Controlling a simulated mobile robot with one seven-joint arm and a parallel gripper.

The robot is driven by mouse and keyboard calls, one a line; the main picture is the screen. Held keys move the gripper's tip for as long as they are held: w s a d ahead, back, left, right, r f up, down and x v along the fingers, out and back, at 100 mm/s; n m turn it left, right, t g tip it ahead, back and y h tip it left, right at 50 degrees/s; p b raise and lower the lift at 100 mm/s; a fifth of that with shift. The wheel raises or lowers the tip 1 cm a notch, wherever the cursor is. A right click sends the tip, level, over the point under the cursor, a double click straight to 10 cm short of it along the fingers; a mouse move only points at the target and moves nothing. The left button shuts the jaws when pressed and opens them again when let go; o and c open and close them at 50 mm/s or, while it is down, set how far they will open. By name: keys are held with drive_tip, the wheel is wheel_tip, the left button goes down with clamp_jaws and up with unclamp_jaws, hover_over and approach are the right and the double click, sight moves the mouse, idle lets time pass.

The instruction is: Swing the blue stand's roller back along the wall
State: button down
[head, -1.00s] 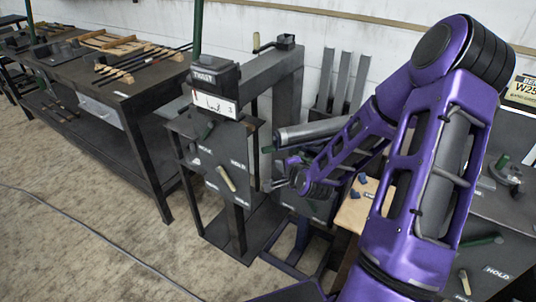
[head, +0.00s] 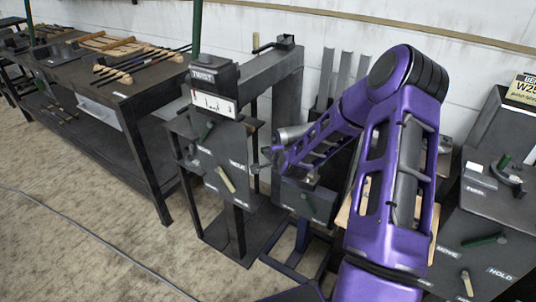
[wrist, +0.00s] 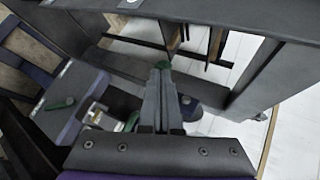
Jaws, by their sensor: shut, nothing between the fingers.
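The blue stand has a dark blue base frame (head: 296,247) on the floor and a dark panel with a green handle (head: 306,203). Its grey roller (head: 291,134) shows only at its left end, just above my forearm; the rest is hidden behind my arm. My gripper (head: 268,157) is below and left of that end, close to the right edge of the TWIST stand's panel; I cannot tell whether it touches the roller. In the wrist view my gripper (wrist: 163,72) is shut and empty, its fingers together. A green handle (wrist: 60,103) shows at left there.
The dark TWIST stand (head: 222,150) with its panel and levers is immediately left of my gripper. Upright grey posts (head: 343,75) stand by the wall behind my arm. A HOLD console (head: 490,255) is at right. A workbench (head: 110,90) is at left. Carpet in front is clear.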

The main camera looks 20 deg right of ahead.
drive_tip(key=w+m+g+h+b, duration=0.1)
drive_tip(key=w+m+h, duration=0.3)
drive_tip(key=w, duration=0.4)
drive_tip(key=shift+w+m+h, duration=0.2)
drive_tip(key=shift+m+h, duration=0.1)
drive_tip(key=shift+a+b, duration=0.1)
drive_tip(key=shift+b, duration=0.2)
